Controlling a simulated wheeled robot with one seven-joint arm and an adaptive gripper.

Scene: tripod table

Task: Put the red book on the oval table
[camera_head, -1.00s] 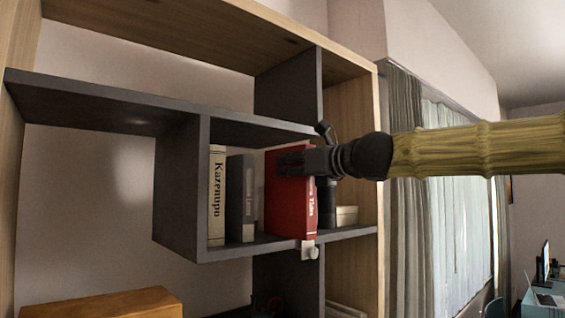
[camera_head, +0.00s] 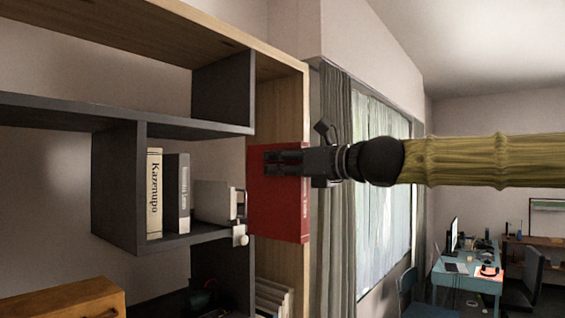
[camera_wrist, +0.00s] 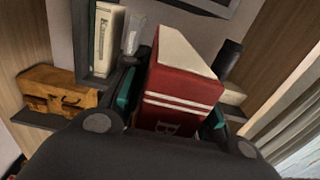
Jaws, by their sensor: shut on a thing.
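The red book (camera_head: 275,212) is upright in the head view, held in front of the shelf unit's right side. My gripper (camera_head: 280,162) is shut on the book near its upper part. In the wrist view the red book (camera_wrist: 185,85) stands between the two teal finger pads, with its pale page edge and striped spine showing. Its lower part is hidden by my gripper. I cannot make out an oval table in either view.
The shelf unit (camera_head: 120,185) holds a cream book (camera_head: 154,195), a grey book (camera_head: 178,195) and small pale items. A wooden box (camera_head: 70,300) is at lower left. A teal desk (camera_head: 470,278) with a monitor and chairs stand far right. Curtains (camera_head: 338,190) hang behind.

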